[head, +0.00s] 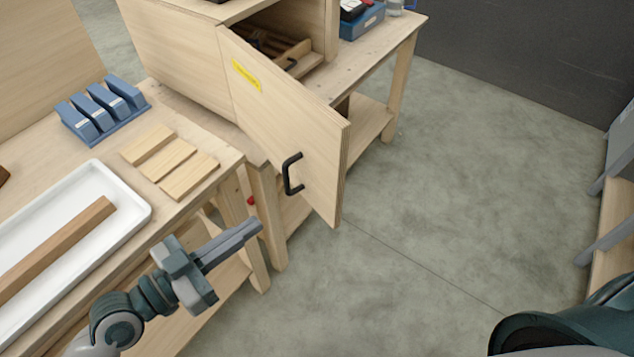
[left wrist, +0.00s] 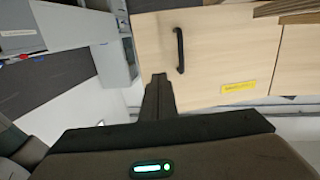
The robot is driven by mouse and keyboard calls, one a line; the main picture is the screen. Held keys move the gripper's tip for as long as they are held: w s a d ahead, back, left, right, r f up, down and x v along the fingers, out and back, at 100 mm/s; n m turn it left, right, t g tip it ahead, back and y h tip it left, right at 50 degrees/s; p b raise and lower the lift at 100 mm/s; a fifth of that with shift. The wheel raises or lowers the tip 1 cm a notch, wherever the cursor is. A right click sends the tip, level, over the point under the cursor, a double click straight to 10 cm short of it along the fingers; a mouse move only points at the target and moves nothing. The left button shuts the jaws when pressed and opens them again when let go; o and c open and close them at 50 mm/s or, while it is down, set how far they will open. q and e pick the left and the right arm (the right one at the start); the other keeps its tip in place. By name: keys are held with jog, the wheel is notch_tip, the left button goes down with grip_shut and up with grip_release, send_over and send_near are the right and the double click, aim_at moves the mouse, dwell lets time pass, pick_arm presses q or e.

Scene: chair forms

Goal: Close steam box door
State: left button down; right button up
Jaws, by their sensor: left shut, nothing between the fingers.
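The steam box (head: 178,50) is a pale wooden box on a wooden bench. Its door (head: 280,117) stands wide open, swung out toward me over the floor, with a yellow label and a black handle (head: 292,174). My left gripper (head: 256,226) is shut and empty, in front of the door and left of and below the handle, apart from it. In the left wrist view the shut fingers (left wrist: 158,82) point at the door (left wrist: 215,50), and the handle (left wrist: 180,50) shows just beside their tips. My right gripper is not in view.
A near bench holds a white tray (head: 140,212) with a wooden strip, several wood slats (head: 170,160) and a blue rack (head: 103,108). Slatted wood shows inside the box. A blue bin (head: 362,22) stands on the box's bench. The floor right of the door is clear.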

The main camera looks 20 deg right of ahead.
aim_at(333, 181)
pick_arm(q)
jog(key=shift+m+g+h, duration=0.5)
jog(key=shift+m+g, duration=0.1)
jog(key=s+r, duration=0.1)
jog(key=r, duration=0.1)
jog(key=s+r, duration=0.1)
jog(key=s, duration=0.1)
jog(key=shift+d+r, duration=0.4)
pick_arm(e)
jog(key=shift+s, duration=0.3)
